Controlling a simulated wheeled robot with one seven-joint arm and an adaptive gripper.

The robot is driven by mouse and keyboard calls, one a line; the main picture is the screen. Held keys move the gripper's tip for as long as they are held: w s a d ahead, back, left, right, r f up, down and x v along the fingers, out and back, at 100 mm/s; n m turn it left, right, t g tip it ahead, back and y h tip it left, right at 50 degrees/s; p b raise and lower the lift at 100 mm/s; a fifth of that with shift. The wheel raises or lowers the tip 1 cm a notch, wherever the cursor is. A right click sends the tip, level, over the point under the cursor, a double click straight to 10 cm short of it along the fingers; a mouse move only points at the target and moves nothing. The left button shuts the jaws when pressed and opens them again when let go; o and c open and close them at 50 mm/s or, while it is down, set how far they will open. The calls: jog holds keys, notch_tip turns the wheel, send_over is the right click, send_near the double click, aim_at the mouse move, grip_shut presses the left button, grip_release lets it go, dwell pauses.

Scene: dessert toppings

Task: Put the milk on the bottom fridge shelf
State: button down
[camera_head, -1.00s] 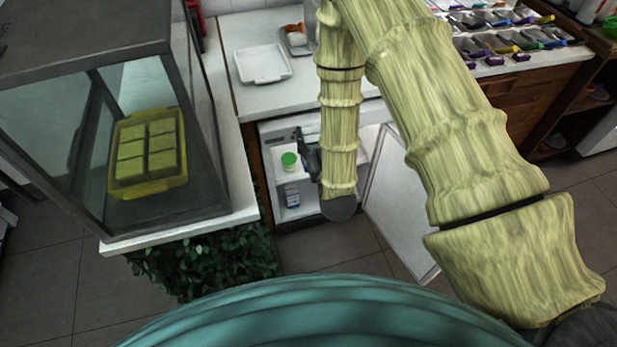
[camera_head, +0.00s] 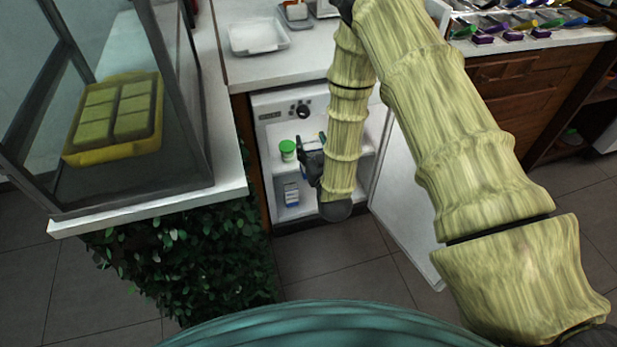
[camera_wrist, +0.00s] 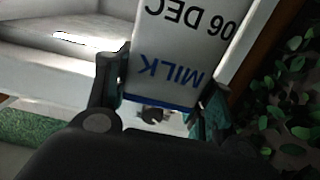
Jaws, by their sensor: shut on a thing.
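My gripper (camera_head: 309,160) is at the open front of the fridge (camera_head: 264,110), by its shelves. In the wrist view, my gripper (camera_wrist: 165,98) is shut on the white milk carton (camera_wrist: 180,45). Its blue MILK print and black date read upside down in that picture, and its top edge runs out of frame. I cannot clearly pick out the held carton in the head view. A green-lidded jar (camera_head: 288,150) stands on the upper fridge shelf. A blue-and-white item (camera_head: 291,194) shows at the bottom shelf; I cannot tell what it is.
The fridge door (camera_head: 402,190) stands open on the right. Leafy plants (camera_head: 185,255) and a glass case (camera_head: 130,185) are at left. A white tray (camera_head: 258,38) is on the counter (camera_head: 245,72) above the fridge. Grey floor is clear in front.

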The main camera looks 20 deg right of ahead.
jog(key=w+d+f+b, duration=0.1)
jog(key=w+f+b, duration=0.2)
jog(key=f+b, duration=0.65)
jog(key=w+d+f+b, duration=0.1)
jog(key=w+f+b, duration=0.2)
jog(key=f+b, duration=0.6)
jog(key=w+d+f+b, duration=0.1)
jog(key=w+f+b, duration=0.2)
jog(key=f+b, duration=0.65)
jog(key=w+d+f+b, duration=0.1)
jog(key=w+d+f, duration=0.15)
jog(key=w, duration=0.25)
jog(key=w+d+f, duration=0.1)
jog(key=w+d, duration=0.2)
jog(key=w, duration=0.2)
notch_tip(320, 180, down, 9)
jog(key=b, duration=0.5)
jog(key=shift+a+n+y, duration=0.15)
jog(key=shift+n+y, duration=0.15)
jog(key=shift+f, duration=0.2)
jog(key=c, duration=0.6)
grip_release()
jog(key=shift+o, duration=0.2)
